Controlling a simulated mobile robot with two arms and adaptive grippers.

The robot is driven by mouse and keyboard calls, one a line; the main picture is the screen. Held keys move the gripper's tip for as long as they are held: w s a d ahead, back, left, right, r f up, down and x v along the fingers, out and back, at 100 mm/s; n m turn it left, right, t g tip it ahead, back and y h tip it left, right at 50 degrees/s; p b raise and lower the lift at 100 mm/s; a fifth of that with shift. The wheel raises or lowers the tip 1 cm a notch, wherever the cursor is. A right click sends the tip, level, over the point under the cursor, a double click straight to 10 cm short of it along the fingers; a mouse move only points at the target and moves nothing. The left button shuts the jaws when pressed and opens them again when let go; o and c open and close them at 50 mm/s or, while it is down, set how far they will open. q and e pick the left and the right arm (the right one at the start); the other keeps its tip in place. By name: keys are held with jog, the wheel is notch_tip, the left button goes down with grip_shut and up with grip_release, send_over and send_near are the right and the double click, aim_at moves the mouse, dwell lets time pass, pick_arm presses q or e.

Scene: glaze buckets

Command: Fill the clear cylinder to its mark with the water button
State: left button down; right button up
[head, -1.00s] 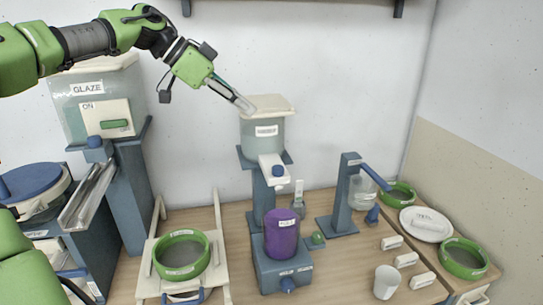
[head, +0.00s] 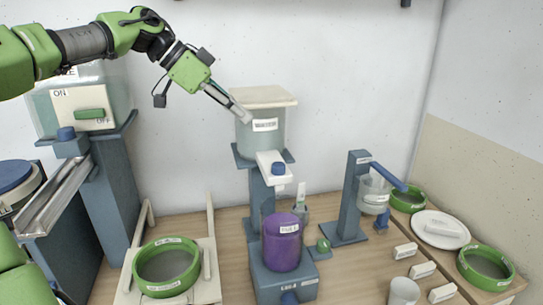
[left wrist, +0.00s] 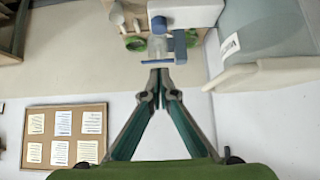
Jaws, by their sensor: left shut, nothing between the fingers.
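The water tank (head: 262,125) has a pale lid and stands on a blue post. Below it is a white spout block (head: 266,160) with a blue button (head: 278,169) on it. A small clear vessel (head: 301,208), seemingly the clear cylinder, stands below the spout, partly hidden behind a purple bucket (head: 283,245); its mark and water level cannot be made out. My left gripper (head: 243,113) is shut and empty. In the head view it overlaps the tank's upper left edge, above the button. Its closed fingers (left wrist: 160,82) also show in the left wrist view. My right gripper is not in view.
The purple bucket's blue stand fills the space before the spout. A glaze tank (head: 85,110) with a chute is at left, a green sieve (head: 167,285) in front. A clear cup (head: 374,192) hangs from a blue stand at right. A white cup (head: 403,291) stands at front right.

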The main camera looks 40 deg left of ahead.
pick_arm(q)
jog(key=p, duration=0.2)
send_over(283, 164)
jog(key=s+a, duration=0.2)
notch_tip(283, 164, down, 7)
jog(key=shift+d+f, duration=0.1)
jog(key=shift+f, duration=0.05)
notch_tip(283, 164, down, 2)
jog(key=shift+f+p, duration=0.25)
jog(key=shift+p, duration=0.2)
jog(key=shift+s+a+f, duration=0.1)
jog(key=shift+a+f, duration=0.1)
jog(key=shift+f, duration=0.5)
jog(key=shift+d, duration=0.1)
